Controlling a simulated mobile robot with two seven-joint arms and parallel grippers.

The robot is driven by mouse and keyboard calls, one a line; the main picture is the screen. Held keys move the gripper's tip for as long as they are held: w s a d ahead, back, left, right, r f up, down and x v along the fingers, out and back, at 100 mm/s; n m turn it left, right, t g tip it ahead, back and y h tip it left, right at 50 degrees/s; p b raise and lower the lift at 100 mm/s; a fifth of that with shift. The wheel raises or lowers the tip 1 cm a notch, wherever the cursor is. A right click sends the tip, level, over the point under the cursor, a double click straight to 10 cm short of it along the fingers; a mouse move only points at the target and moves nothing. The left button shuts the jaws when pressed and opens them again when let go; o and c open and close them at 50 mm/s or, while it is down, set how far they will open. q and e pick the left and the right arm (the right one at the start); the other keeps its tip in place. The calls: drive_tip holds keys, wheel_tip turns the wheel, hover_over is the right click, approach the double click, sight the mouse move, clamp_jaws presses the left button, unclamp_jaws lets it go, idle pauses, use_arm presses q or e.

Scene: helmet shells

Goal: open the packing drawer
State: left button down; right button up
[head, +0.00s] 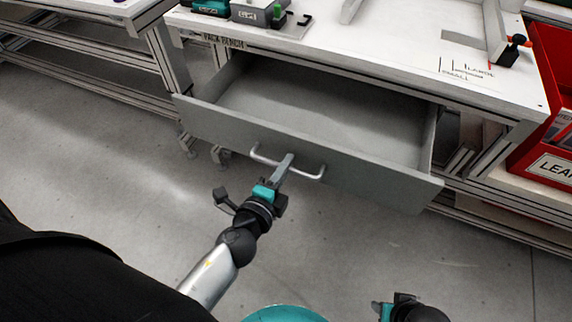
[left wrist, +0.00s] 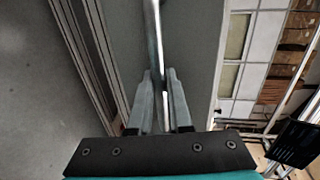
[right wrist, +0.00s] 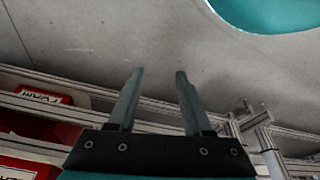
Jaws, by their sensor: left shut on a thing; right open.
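The grey packing drawer (head: 300,155) is pulled well out from under the white workbench (head: 385,45), and its inside looks empty. A silver bar handle (head: 310,175) is on its front panel. My left gripper (head: 284,168) is at the handle. In the left wrist view its two fingers (left wrist: 160,100) are shut around the bar (left wrist: 154,30). My right gripper shows in part at the bottom of the head view (head: 384,306). In the right wrist view its fingers (right wrist: 156,90) are apart with nothing between them, over the floor.
Teal and grey devices (head: 255,12) stand on the bench top at the back left. A red bin (head: 545,140) with a white label stands at the right. Another bench frame (head: 110,60) is at the left. The floor (head: 130,170) in front is clear.

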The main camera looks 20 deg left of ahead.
use_arm(q)
drive_tip(key=c, duration=0.8)
unclamp_jaws()
drive_tip(key=shift+c, duration=0.2)
drive_tip(key=b+v, duration=0.5)
drive_tip(key=v, duration=1)
use_arm(e)
wheel_tip(320, 180, up, 10)
drive_tip(key=w+t, duration=0.1)
drive_tip(key=t, duration=0.1)
drive_tip(key=shift+w+a+r, duration=0.15)
drive_tip(key=shift+w+a, duration=0.1)
drive_tip(key=shift+w, duration=0.1)
use_arm(q)
drive_tip(key=shift+s, duration=0.1)
